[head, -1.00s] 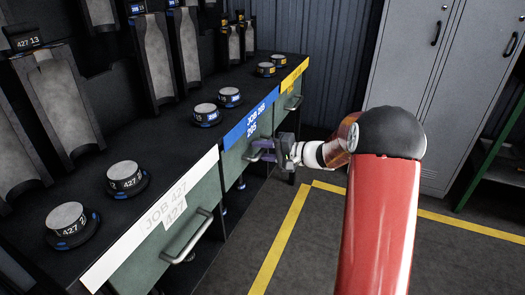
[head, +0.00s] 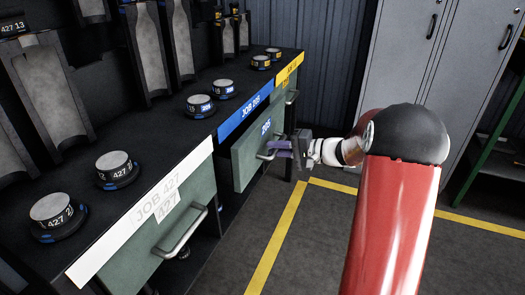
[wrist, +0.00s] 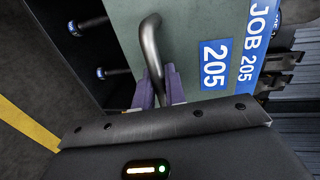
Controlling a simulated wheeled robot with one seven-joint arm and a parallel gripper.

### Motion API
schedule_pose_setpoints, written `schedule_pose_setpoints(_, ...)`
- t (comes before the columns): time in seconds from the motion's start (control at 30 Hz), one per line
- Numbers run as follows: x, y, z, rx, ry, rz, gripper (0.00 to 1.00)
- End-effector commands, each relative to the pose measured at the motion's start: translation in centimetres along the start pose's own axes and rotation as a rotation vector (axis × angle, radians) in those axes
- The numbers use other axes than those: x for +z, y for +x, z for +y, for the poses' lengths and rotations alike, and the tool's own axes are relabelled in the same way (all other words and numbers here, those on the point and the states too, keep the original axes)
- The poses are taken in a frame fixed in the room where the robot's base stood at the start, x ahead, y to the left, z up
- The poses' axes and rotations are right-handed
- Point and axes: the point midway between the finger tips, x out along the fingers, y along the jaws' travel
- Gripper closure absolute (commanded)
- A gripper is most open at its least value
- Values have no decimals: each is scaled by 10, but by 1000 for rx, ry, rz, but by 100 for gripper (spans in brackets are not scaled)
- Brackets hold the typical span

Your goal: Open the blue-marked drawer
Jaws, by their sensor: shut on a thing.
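The blue-marked drawer (head: 252,151) sits under the blue JOB 205 strip (head: 243,112) in the bench front. It stands out from the bench, partly open, with a dark gap at its side. My gripper (head: 282,146) is at its front, shut on the metal bar handle (head: 266,154). In the wrist view the purple fingers (wrist: 159,88) close around the handle (wrist: 151,45), and the drawer front (wrist: 190,30) bears a blue 205 label (wrist: 214,63). The inside of the drawer is hidden from the head view.
A white-marked drawer (head: 184,215) is nearer on the bench and a yellow-marked one (head: 291,86) farther; both look shut. Round moulds (head: 199,105) stand on the bench top. Grey lockers (head: 405,80) stand behind. The floor (head: 310,240) before the bench is clear, with yellow lines.

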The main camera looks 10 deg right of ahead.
Motion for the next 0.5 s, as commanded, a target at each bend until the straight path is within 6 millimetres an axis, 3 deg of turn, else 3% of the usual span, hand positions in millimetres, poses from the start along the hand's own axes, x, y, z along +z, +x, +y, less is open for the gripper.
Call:
schedule_pose_setpoints(0.2,0,-61,19,2,1,5,100)
schedule_pose_setpoints(0.5,0,-136,32,3,2,3,100)
